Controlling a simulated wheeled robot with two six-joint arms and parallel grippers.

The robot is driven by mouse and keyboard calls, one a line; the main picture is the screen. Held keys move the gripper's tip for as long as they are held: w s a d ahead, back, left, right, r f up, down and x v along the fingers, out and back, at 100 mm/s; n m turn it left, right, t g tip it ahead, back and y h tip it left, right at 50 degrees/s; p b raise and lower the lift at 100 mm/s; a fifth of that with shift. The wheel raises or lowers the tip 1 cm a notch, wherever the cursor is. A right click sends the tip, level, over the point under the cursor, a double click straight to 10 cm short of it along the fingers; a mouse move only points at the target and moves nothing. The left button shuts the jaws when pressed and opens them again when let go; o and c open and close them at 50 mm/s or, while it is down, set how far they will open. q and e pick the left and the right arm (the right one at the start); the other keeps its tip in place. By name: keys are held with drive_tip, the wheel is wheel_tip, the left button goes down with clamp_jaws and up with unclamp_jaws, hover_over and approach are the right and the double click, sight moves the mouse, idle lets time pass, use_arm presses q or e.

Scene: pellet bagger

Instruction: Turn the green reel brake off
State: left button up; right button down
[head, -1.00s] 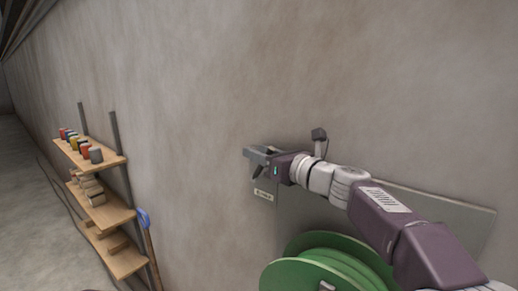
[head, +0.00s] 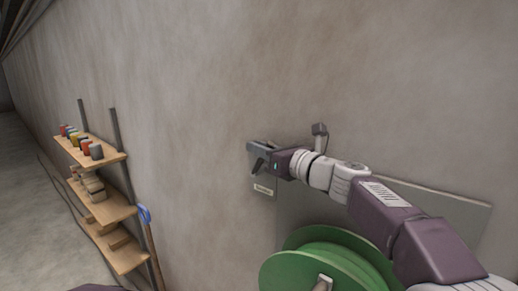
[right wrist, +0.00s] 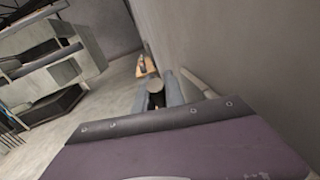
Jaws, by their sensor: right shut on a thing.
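The green reel (head: 312,272) stands at the lower right of the head view, in front of a grey panel on the wall. My right gripper (head: 257,157) is up against the wall, above and left of the reel. In the right wrist view its two fingers (right wrist: 158,92) are shut on a short dark rounded piece (right wrist: 156,87), which looks like the brake's handle. In the head view the fingers largely hide the brake, so its setting is unclear. A small pale label (head: 264,189) is on the wall just below the gripper. My left gripper is out of view.
A wooden wall shelf (head: 108,212) with several coloured cans stands at the left. A blue-handled tool (head: 144,215) leans beside it. The grey panel (head: 440,206) runs behind my right arm. The wall between shelf and gripper is bare.

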drive_tip(key=shift+f, duration=0.25)
idle(0.6)
